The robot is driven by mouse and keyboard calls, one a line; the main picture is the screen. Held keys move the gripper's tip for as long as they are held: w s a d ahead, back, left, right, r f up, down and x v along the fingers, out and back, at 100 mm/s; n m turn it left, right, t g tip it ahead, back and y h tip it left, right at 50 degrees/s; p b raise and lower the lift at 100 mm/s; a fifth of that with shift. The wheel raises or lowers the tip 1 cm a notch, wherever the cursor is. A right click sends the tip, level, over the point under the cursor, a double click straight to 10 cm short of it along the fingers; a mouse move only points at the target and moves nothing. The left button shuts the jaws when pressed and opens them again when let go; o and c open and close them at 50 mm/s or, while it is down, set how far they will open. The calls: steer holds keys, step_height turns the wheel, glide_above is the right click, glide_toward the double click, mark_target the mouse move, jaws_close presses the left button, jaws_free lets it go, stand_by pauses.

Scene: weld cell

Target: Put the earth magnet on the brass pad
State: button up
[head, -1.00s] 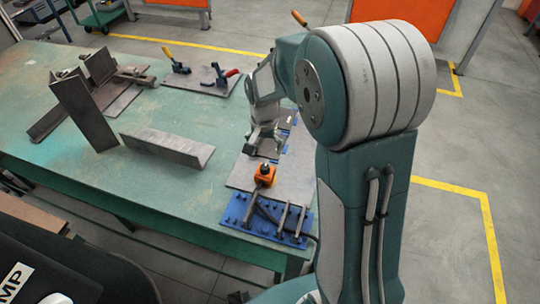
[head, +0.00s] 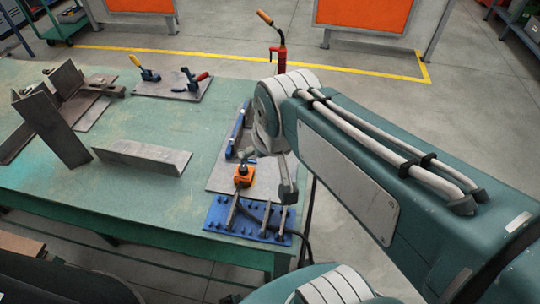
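The earth magnet (head: 243,175) is an orange block with a dark cable. It sits at the front edge of the grey steel plate, just behind the blue board. My gripper (head: 268,174) hangs from the wrist close above and to the right of the magnet. Its fingers look spread apart, one near the magnet's top and one to the right over the plate. Nothing shows between them. I cannot tell whether a finger touches the magnet. I cannot make out the brass pad; my arm and wrist cover part of the plate's right side.
The blue board (head: 219,213) with bolts and rods lies at the table's front right. A blue bar (head: 239,128) lies along the plate (head: 222,173). An angle piece (head: 143,157), upright steel parts (head: 55,130) and clamps (head: 172,86) stand further left and back. A red cylinder stands behind my wrist.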

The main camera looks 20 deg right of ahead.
steer(key=shift+n+t, duration=0.5)
steer(key=shift+n, duration=0.2)
steer(key=s, duration=0.4)
steer(key=shift+s+r, duration=0.15)
steer(key=shift+r, duration=0.25)
stand_by(0.9)
